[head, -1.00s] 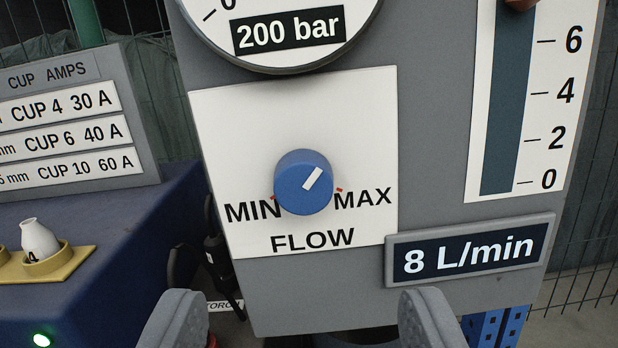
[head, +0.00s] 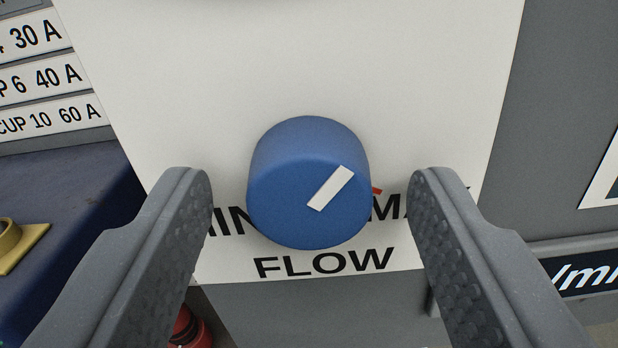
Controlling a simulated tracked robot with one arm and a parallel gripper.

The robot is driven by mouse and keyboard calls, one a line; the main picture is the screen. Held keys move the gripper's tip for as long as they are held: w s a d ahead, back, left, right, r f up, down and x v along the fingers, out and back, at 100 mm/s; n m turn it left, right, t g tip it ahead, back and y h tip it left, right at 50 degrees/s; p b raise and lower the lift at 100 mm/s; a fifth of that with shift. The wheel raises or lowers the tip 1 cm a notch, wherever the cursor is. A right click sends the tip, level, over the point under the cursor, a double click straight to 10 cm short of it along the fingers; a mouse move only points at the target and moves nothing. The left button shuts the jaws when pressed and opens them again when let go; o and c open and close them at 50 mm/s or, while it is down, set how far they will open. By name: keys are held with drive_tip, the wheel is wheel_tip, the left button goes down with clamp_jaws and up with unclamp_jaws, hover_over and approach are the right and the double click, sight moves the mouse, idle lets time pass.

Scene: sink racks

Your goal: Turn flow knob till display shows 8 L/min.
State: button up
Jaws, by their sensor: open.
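The blue flow knob (head: 290,190) sits on a white plate (head: 300,60) marked FLOW. Its white pointer mark slants to the upper right, toward the MAX side. My gripper (head: 309,190) is open, with one grey finger on each side of the knob. A gap shows between each finger and the knob. The fingers cover parts of the MIN and MAX lettering. The display sign (head: 590,275) is cut off at the right edge, and only part of "L/min" shows.
A cup amps sign (head: 40,80) stands at the left above a dark blue surface (head: 60,210) with a yellow holder (head: 18,245). A white scale strip (head: 602,175) is partly in view at the right. A red object (head: 190,328) shows low behind the left finger.

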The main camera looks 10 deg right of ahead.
drive_tip(key=shift+w, duration=0.1)
drive_tip(key=shift+r, duration=0.1)
drive_tip(key=c, duration=1)
drive_tip(key=shift+m, duration=0.4)
drive_tip(key=o, duration=1)
